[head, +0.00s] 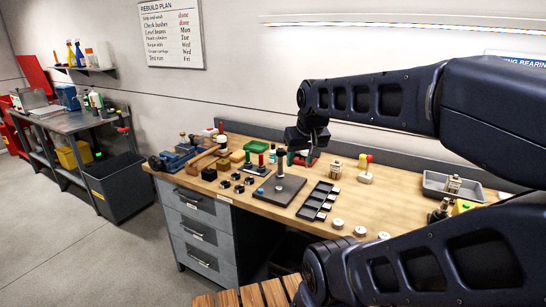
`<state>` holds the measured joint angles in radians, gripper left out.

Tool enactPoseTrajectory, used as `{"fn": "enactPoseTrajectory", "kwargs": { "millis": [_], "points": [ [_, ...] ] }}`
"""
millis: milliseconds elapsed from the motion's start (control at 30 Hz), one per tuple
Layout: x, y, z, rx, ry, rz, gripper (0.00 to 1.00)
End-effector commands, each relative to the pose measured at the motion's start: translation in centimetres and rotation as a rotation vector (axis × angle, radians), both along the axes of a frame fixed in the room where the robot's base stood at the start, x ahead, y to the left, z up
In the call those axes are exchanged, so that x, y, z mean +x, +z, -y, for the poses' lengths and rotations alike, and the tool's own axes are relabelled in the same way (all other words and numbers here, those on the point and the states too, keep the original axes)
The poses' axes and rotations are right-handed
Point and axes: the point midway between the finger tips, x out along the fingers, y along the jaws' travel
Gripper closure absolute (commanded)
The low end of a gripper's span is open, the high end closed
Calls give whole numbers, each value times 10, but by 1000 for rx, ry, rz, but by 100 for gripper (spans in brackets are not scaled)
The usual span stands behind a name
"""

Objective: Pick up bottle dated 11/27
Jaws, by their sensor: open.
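Several small bottles stand on the wooden bench. Another labelled bottle (453,185) stands in the grey tray at the right. A darker bottle (440,210) stands in front of that tray, close to my arm. No date is legible on any of them, so I cannot tell which is dated 11/27. My gripper (303,146) hangs above the back of the bench, open and apart from these bottles; its fingers are small and dark.
On the bench (370,210) are a black plate with a post (279,187), a slotted black tray (318,201), white discs and a grey tray (433,184). Tools crowd the left end. A side table (70,122) and a wall shelf (88,69) hold more bottles. Open floor lies left.

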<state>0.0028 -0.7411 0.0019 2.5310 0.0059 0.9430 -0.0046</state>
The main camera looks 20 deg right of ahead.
Motion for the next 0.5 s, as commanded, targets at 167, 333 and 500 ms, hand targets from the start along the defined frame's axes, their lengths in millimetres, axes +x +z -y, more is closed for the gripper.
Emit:
{"fn": "enactPoseTrajectory", "kwargs": {
  "millis": [167, 333, 500],
  "points": [
    [41, 4, -1, 21, 0, 31, 53],
    [96, 6, 0, 46, -8, 83, 53],
    [151, 4, 3, 63, -20, 134, 53]
  ]
}}
